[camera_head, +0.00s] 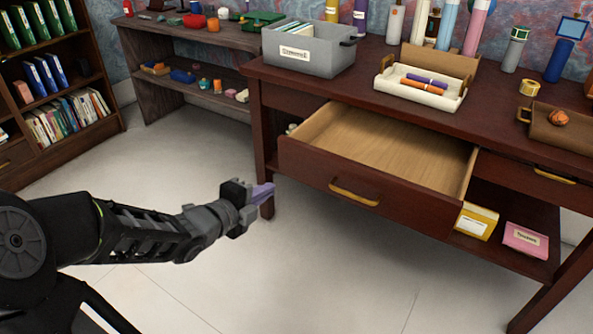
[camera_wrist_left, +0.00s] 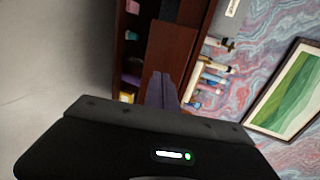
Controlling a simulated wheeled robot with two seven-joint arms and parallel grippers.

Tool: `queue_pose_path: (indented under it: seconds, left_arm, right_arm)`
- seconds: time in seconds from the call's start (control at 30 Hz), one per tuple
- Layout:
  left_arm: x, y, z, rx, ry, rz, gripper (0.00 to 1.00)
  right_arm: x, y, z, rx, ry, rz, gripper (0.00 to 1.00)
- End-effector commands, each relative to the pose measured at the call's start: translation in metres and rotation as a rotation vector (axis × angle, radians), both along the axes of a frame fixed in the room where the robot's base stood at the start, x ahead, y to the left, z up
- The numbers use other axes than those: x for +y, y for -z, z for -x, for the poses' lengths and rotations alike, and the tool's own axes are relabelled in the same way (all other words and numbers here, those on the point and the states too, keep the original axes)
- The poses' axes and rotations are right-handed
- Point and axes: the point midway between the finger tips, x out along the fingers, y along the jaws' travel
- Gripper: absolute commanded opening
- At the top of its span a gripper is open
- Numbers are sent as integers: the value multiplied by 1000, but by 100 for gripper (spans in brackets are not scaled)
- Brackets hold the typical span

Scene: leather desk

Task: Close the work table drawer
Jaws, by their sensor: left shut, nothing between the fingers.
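The work table (camera_head: 285,82) is dark reddish wood. Its drawer (camera_head: 375,185) is pulled well out and looks empty, with a pale wooden inside and a brass handle (camera_head: 354,192) on the front. My left gripper (camera_head: 264,191) is shut and empty. In the head view it appears to the left of the drawer front, by the table's left front leg, apart from the handle. In the left wrist view the purple fingers (camera_wrist_left: 161,92) point toward dark reddish wood (camera_wrist_left: 172,50). My right gripper is in neither view.
On the tabletop are a grey bin (camera_head: 310,52), a tray with markers (camera_head: 420,88) and several bottles. A yellow box (camera_head: 476,222) and a pink box (camera_head: 525,239) sit on the lower shelf. A bookcase (camera_head: 60,75) stands at left. The floor before the drawer is clear.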

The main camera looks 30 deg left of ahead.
Motion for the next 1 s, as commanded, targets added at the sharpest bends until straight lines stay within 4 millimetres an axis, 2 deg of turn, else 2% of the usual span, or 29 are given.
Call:
queue_pose_path:
  seconds: [0.27,0.63,0.73,1.0]
  left_arm:
    - [-3,12,-26,3,3,2,0]
    - [-8,33,-95,2,3,1,0]
    - [-8,31,-112,0,2,1,0]
    - [-9,30,-133,0,0,0,0]
  right_arm:
    - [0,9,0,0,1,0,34]
    - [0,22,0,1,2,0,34]
    - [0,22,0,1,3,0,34]
    - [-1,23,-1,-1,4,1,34]
